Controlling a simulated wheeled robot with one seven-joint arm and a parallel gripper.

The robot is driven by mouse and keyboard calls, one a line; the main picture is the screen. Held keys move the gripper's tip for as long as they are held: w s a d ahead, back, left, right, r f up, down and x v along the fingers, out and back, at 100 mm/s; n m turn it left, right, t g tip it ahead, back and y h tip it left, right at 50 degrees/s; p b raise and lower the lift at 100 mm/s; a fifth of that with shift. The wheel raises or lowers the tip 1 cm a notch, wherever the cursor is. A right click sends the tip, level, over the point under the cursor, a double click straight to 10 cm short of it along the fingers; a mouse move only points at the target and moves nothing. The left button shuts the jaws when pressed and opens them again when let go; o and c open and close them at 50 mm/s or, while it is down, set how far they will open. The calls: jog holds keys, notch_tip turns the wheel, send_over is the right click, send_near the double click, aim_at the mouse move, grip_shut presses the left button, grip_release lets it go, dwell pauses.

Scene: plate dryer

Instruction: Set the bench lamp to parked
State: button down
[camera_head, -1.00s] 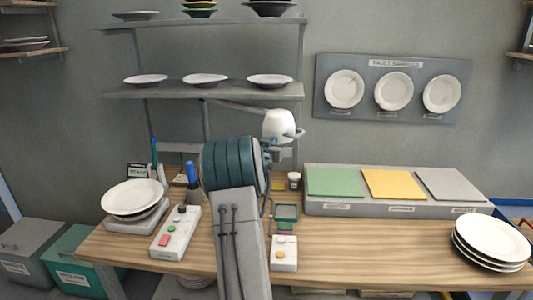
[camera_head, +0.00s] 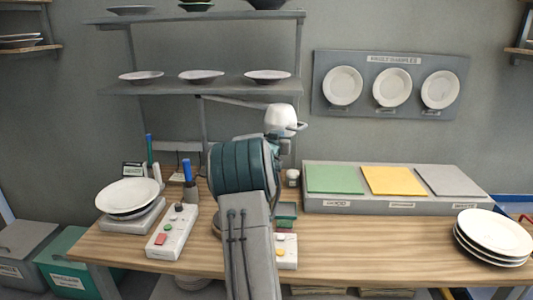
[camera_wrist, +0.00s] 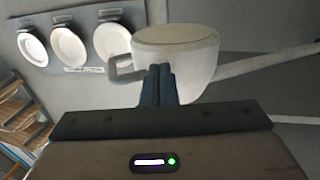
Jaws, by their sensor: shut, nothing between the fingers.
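The bench lamp has a white rounded head (camera_head: 280,117) on a thin pale arm (camera_head: 235,102) that reaches from the left, below the lower shelf. A small loop handle (camera_head: 297,127) sticks out at the head's right. In the wrist view the lamp head (camera_wrist: 190,55) is large and close, with its handle (camera_wrist: 122,70) at its left. My gripper (camera_wrist: 160,70) is shut and empty. Its fingertips overlap the lower part of the head in this view, beside the handle; whether they touch it I cannot tell. My arm hides the lamp's base.
A shelf (camera_head: 130,87) with plates is behind the lamp. The workbench (camera_head: 350,250) holds a scale with plates (camera_head: 128,195), a button box (camera_head: 172,232), a block with coloured pads (camera_head: 390,207) and a plate stack (camera_head: 492,235). The bench front right of centre is clear.

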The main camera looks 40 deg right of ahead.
jog(key=b+v, duration=0.3)
jog(key=v, duration=1)
jog(key=shift+a, duration=0.4)
jog(key=shift+f, duration=0.1)
jog(key=w+a+f+n+t+y, duration=0.15)
jog(key=a+y, duration=0.25)
jog(key=a, duration=0.5)
jog(key=w+a+f+n+t+y, duration=0.1)
jog(key=a+f+n+y, duration=0.2)
jog(key=a, duration=0.5)
jog(key=s+a+f+n+g+y, duration=0.1)
jog(key=s+a+n+y, duration=0.2)
jog(key=a, duration=0.5)
jog(key=s+a+f+n+g+y, duration=0.1)
jog(key=s+a+f+y, duration=0.2)
jog(key=a, duration=0.5)
jog(key=s+a+f+n+g+y, duration=0.1)
jog(key=s+a+f+n+g, duration=0.1)
jog(key=s+a, duration=0.3)
jog(key=s+a+f+n+g+y, duration=0.1)
jog(key=s+a, duration=0.5)
jog(key=s, duration=0.8)
notch_tip(320, 180, down, 2)
jog(key=n+g, duration=0.1)
jog(key=g, duration=0.2)
jog(key=shift+s+y, duration=0.2)
jog(key=shift+y, duration=0.2)
